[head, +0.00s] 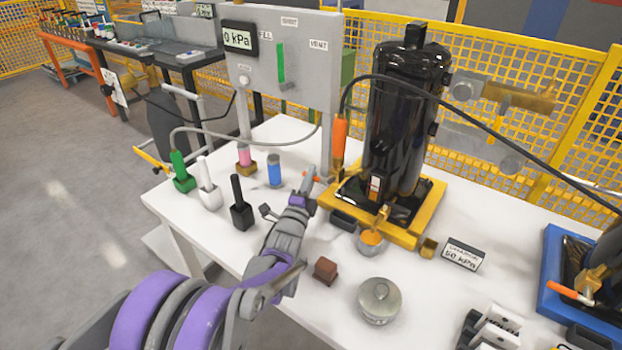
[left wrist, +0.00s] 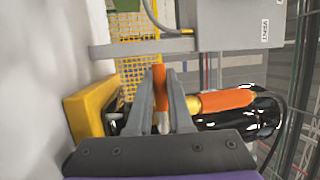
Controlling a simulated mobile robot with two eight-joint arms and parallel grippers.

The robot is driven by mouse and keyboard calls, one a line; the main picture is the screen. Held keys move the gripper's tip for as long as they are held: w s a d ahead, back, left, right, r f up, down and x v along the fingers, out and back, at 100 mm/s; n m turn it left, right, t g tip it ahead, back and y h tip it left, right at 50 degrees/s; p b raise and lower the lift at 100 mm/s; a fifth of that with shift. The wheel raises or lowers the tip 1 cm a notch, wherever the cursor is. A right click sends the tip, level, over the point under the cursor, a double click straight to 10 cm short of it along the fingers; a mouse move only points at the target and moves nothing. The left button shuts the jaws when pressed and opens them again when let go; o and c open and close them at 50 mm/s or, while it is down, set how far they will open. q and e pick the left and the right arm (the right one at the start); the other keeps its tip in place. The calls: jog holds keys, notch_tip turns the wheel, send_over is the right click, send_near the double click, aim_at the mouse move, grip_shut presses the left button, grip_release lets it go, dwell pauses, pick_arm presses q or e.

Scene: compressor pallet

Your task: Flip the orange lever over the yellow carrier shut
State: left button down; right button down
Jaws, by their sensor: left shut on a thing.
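The yellow carrier (head: 400,236) sits on the white table and bears a tall black compressor (head: 395,110). The orange lever (head: 312,179) is at the carrier's left side, small and partly covered by my gripper. My left gripper (head: 309,184) reaches it from the front left. In the left wrist view, the orange lever (left wrist: 159,76) stands between the two fingers of my left gripper (left wrist: 160,84), which are shut on it. The carrier's yellow side (left wrist: 90,108) shows left of the fingers. My right gripper is not in view.
An orange-handled tool (head: 340,140) hangs close beside the compressor, with a black hose. Green, white and black fittings (head: 240,212) and a blue cylinder (head: 274,170) stand left of my arm. A brown block (head: 325,270) and round metal pot (head: 379,300) stand in front. A blue carrier (head: 553,250) is at right.

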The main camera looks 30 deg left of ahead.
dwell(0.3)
pick_arm(q)
jog(key=c, duration=0.8)
grip_release()
jog(key=shift+c, duration=0.2)
jog(key=v, duration=1.1)
jog(key=shift+p, duration=0.3)
jog(key=shift+w, duration=0.1)
jog(key=shift+r, duration=0.1)
